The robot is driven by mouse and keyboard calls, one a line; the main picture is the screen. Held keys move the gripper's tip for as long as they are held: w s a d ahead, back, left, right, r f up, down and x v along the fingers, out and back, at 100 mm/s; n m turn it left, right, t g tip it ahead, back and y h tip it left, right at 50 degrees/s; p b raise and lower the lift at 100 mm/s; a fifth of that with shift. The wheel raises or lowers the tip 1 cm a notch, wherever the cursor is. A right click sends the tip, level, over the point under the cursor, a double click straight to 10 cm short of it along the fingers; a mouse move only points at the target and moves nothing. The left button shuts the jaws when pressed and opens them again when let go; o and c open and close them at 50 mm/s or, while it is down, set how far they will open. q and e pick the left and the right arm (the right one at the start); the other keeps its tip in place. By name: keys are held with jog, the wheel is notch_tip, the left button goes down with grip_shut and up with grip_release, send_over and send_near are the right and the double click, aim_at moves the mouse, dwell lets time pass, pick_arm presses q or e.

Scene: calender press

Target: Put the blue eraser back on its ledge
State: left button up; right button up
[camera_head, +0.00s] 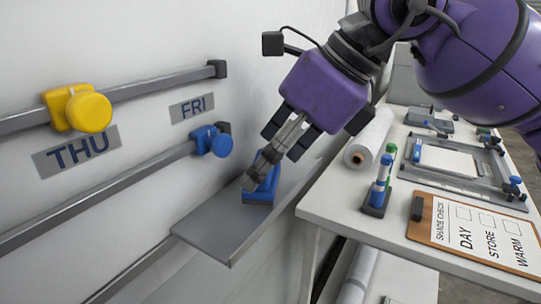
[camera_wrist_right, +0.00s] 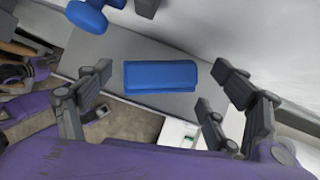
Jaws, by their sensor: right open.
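The blue eraser (camera_head: 262,191) is on the grey ledge (camera_head: 212,232) that sticks out from the white wall, towards the ledge's far part. My right gripper (camera_head: 258,176) reaches down to the eraser from above, and its fingers hide part of it. My left gripper is not in view.
Blue (camera_head: 212,141) and yellow (camera_head: 83,108) knobs sit on wall rails left of the ledge. A white table (camera_head: 335,196) stands close on the right, with a paper roll (camera_head: 369,137), a marker stand (camera_head: 378,200) and a clipboard (camera_head: 478,232). The ledge's near part is clear.

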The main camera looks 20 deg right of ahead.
jog(key=shift+d+r, duration=0.1)
jog(key=shift+r, duration=0.25)
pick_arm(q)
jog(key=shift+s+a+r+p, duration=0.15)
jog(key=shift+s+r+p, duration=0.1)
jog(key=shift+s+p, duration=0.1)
pick_arm(e)
jog(key=v, duration=1.1)
jog(key=shift+r, duration=0.2)
jog(key=shift+s+d, duration=0.1)
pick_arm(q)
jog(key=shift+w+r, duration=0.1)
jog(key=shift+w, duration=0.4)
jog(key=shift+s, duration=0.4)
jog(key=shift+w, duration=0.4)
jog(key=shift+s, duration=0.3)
